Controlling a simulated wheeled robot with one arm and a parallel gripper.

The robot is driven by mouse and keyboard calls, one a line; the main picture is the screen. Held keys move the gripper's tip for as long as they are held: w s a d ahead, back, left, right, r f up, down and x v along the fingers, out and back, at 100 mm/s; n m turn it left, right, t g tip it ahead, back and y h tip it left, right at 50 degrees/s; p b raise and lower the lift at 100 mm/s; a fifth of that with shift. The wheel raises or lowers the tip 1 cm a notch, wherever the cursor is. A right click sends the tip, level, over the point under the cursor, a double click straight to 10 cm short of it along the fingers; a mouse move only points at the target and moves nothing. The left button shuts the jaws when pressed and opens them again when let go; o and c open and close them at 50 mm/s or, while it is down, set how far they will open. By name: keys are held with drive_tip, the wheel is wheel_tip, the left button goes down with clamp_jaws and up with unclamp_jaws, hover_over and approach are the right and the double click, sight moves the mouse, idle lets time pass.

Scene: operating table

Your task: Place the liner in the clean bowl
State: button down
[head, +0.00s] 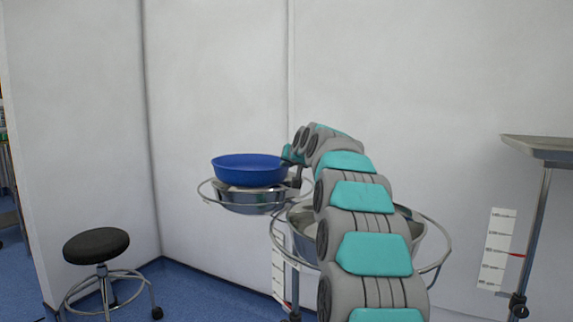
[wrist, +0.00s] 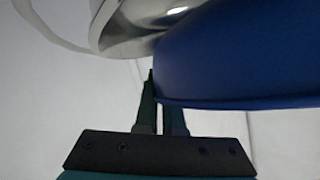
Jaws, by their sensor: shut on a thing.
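The liner (head: 248,170) is a blue, basin-shaped piece, roughly level in the head view. It shows above a steel bowl (head: 250,201) in a ring stand; I cannot tell whether they touch. My gripper (head: 291,163) is at the liner's right side in the head view, partly hidden by my arm. In the wrist view my gripper (wrist: 160,95) is shut on the liner's edge. The liner (wrist: 235,60) fills the upper right there, and the steel bowl (wrist: 135,28) shows at the upper left. Which bowl is clean is not marked.
A second steel bowl (head: 303,241) in a ring stand is nearer, mostly hidden behind my arm. A black stool (head: 96,245) stands at lower left. A steel tray stand (head: 540,148) is at right. White walls close in behind; blue floor shows between stool and stands.

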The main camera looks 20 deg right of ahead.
drive_tip(key=shift+f, duration=0.3)
drive_tip(key=c, duration=1)
unclamp_jaws()
drive_tip(key=shift+r+p, duration=0.4)
drive_tip(key=shift+r, duration=0.4)
drive_tip(key=shift+s+a, duration=0.1)
drive_tip(key=shift+s, duration=0.25)
drive_tip(key=v, duration=1.1)
drive_tip(key=shift+s, duration=0.1)
